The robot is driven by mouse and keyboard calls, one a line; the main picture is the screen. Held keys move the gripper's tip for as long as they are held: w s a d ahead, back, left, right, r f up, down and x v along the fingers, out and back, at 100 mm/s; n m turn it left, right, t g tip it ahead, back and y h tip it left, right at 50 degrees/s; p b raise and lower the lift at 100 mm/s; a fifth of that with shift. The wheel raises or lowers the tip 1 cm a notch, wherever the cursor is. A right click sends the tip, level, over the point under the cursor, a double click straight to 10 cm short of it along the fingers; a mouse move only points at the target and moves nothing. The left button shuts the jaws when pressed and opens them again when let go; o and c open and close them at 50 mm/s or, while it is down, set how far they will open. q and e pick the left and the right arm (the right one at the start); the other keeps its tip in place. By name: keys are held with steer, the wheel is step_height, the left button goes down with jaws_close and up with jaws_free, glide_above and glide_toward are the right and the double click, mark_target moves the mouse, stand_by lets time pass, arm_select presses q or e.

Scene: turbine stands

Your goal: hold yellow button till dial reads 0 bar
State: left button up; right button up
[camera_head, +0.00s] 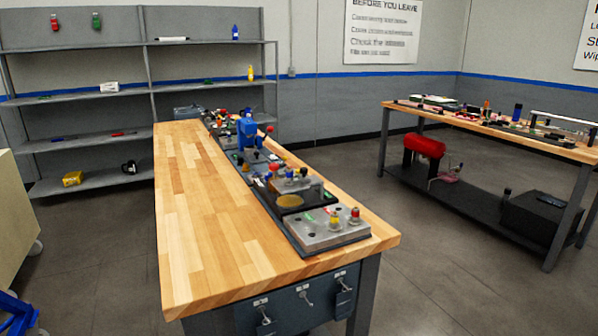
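A grey metal box (312,232) sits at the near right end of the long wooden bench. On its top stand a small yellow knob or button (334,222) and a red one (355,214) to its right. Behind it, a black plate (312,193) carries a flat, round, yellowish disc (290,201). I cannot tell whether this disc is a dial. No dial reading can be made out from here.
The wooden bench (190,210) is bare along its left side. A row of devices, including a blue one (249,132), lines its right side. Shelves (95,136) stand behind. A second bench (470,123) with a red tank (424,146) below is at right. Floor (420,255) between them is clear.

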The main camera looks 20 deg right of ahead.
jaws_close()
stand_by(1.4)
